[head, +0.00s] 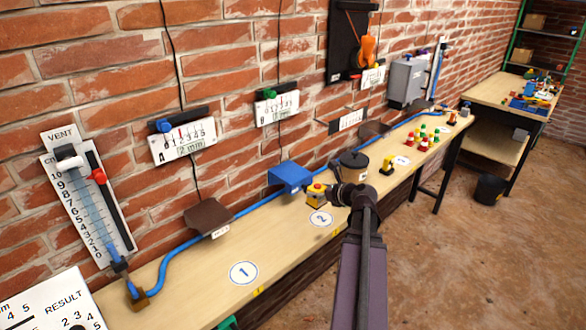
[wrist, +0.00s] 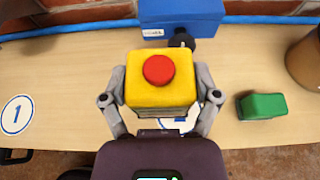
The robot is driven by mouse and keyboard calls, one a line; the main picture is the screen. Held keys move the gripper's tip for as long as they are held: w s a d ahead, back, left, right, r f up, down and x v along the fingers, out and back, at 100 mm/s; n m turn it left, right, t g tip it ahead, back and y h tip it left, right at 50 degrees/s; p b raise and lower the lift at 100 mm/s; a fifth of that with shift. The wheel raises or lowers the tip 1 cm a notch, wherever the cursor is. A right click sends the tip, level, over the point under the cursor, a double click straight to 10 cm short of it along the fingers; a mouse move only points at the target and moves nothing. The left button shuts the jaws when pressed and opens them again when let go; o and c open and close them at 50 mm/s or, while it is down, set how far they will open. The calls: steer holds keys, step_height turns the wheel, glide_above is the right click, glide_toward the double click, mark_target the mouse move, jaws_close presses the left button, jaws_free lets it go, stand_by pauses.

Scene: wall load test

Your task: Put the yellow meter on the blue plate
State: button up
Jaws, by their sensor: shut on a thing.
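A yellow box with a round red button on top, which I take as the yellow meter (wrist: 142,92), sits between the fingers of my gripper (wrist: 160,98) in the wrist view. My gripper is shut on it from both sides. In the head view the meter (head: 316,197) is at the end of my arm, near the number 2 circle (head: 321,219). I cannot tell whether it touches the bench. The blue plate (head: 290,176) sticks out from the wall behind and left of the meter, with its top empty. It also shows in the wrist view (wrist: 185,14).
A blue hose (head: 240,212) runs along the wall. A brown plate (head: 207,215) is left of the blue one. A green block (wrist: 262,106) stands right of my gripper. A yellow-and-black object (head: 387,166) stands farther along the bench. Bench around circle 1 (head: 243,272) is clear.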

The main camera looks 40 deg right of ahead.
steer(key=w+a+r+p, duration=0.1)
steer(key=a+r+p, duration=0.6)
steer(key=r+p, duration=0.1)
steer(key=shift+w+a+r, duration=0.35)
steer(key=shift+r, duration=0.3)
steer(key=b, duration=0.1)
glide_above(293, 173)
steer(key=s, duration=0.1)
steer(key=shift+a+f, duration=0.35)
steer(key=shift+f, duration=0.4)
steer(key=shift+w+d+b, duration=0.3)
steer(key=shift+w+d, duration=0.05)
steer(key=shift+w, duration=0.1)
steer(key=shift+w+f+b, duration=0.1)
steer(key=shift+f+b, duration=0.2)
steer(key=shift+f, duration=0.05)
steer(key=shift+f+b, duration=1.45)
steer(key=shift+f, duration=0.15)
steer(key=o, duration=1.1)
